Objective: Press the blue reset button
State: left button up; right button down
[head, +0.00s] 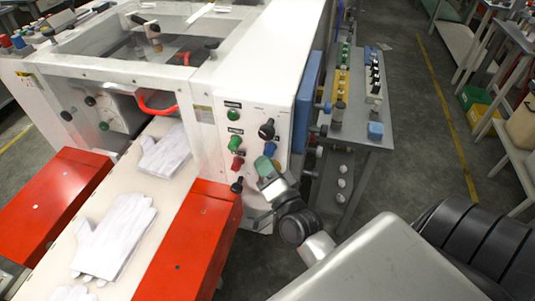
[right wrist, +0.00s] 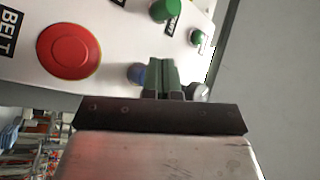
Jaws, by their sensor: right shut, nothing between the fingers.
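The blue reset button (head: 270,148) is on the white control panel (head: 252,112) at the end of the machine. It also shows in the right wrist view (right wrist: 137,73), partly hidden behind my fingers. My right gripper (head: 264,166) is shut and empty, its green fingertips just below the blue button in the head view. In the right wrist view the shut fingers (right wrist: 165,75) are right beside the button, overlapping its right edge. I cannot tell whether they touch it or the panel. My left gripper is not in view.
Near the blue button are a red button (head: 237,163), green buttons (head: 236,142) and a black knob (head: 267,129). A large red button (right wrist: 69,52) by a BELT label fills the wrist view's left. White gloves (head: 115,236) lie on the belt between red covers (head: 190,245).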

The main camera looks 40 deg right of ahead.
jog(key=shift+w+d, duration=0.1)
jog(key=shift+d, duration=0.05)
dwell(0.5)
jog(key=shift+s+a, duration=0.55)
jog(key=shift+a, duration=0.1)
jog(key=shift+p, duration=0.3)
jog(key=s+a+p, duration=0.1)
jog(key=s+a, duration=0.2)
jog(key=shift+s+a, duration=0.15)
jog(key=shift+a, duration=0.25)
dwell(0.4)
